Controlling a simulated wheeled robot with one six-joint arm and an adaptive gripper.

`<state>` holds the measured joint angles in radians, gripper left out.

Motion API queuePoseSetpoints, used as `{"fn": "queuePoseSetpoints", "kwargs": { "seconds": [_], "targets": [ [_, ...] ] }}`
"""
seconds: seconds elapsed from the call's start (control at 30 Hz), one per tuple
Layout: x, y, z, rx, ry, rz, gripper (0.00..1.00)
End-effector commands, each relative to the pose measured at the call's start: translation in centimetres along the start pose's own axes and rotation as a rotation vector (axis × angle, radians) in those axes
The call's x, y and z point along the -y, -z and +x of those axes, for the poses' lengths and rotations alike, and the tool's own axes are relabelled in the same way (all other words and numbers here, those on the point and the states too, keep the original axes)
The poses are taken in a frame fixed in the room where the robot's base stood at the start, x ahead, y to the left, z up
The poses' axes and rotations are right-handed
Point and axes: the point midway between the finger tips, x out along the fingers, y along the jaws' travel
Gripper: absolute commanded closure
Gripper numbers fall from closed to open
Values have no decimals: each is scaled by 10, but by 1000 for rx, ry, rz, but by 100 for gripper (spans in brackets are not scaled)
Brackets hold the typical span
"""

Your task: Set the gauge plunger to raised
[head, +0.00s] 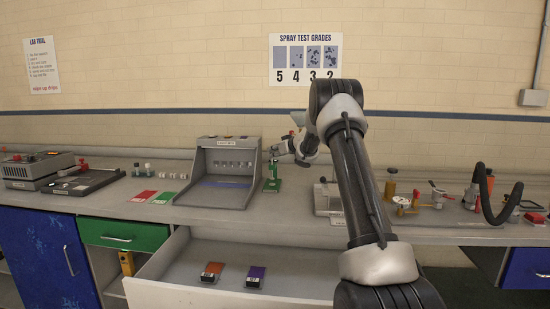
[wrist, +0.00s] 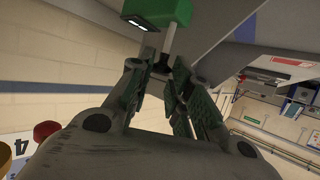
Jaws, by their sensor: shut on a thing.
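The green gauge (head: 272,184) stands on the bench just right of the grey light box in the head view. In the wrist view part of a green body (wrist: 163,14) with a small white label shows at the top edge. A thin grey plunger rod (wrist: 169,40) comes from it down to a dark end between my fingers. My gripper (wrist: 163,72) is shut on the plunger. In the head view my gripper (head: 275,152) is at the upper part of the gauge, where the fingertips are small and hard to make out.
The light box (head: 228,170) stands close on the left, with red and green cards (head: 162,197) beyond it. A drawer (head: 170,289) hangs open below, holding two small boxes. A bench station with a brass-coloured part (head: 390,187) is at right. A red knob (wrist: 46,131) shows lower left in the wrist view.

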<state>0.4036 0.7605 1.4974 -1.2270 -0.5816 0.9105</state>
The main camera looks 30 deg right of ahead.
Motion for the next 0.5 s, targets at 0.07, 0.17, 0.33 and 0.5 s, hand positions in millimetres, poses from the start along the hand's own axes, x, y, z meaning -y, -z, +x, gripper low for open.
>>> {"fn": "queuePoseSetpoints", "kwargs": {
  "seconds": [0.07,0.17,0.33,0.5],
  "targets": [
    [0,3,-1,-5,-1,-1,100],
    [0,4,-1,-7,-1,-1,100],
    [0,4,-1,-7,-1,-1,60],
    [0,3,-1,-6,-1,-1,60]
  ]
}}
